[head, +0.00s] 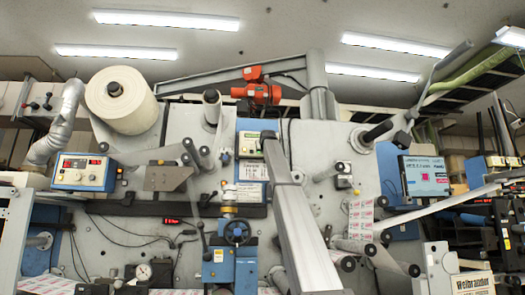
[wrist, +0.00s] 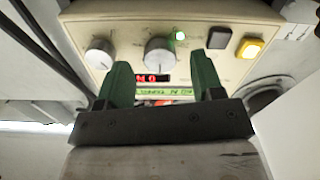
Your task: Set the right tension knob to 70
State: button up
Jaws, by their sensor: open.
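In the wrist view a cream control panel (wrist: 205,18) fills the top. It carries a smaller pale knob (wrist: 100,54) at left and a larger pale knob (wrist: 160,56) near the middle. My gripper (wrist: 161,68) is open, its two green fingers pointing at the panel. The larger knob shows between and just beyond the fingertips, and the smaller one lies outside the left finger. I cannot tell whether a finger touches the panel. A red display (wrist: 152,78) shows between the fingers, its digits unclear. The knobs' scale marks are too small to read. The head view does not show my gripper clearly.
A lit green lamp (wrist: 180,36), a dark button (wrist: 219,38) and a yellow button (wrist: 250,47) sit right of the larger knob. In the head view a blue control box (head: 85,172) is at left, below a white roll (head: 121,100); a handwheel (head: 237,232) stands low centre.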

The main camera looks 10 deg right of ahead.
jog(key=shift+w, duration=1.15)
jog(key=c, duration=0.9)
jog(key=shift+m, duration=2.5)
jog(key=o, duration=0.9)
jog(key=shift+s, duration=0.1)
jog(key=s, duration=1)
jog(key=shift+s, duration=0.35)
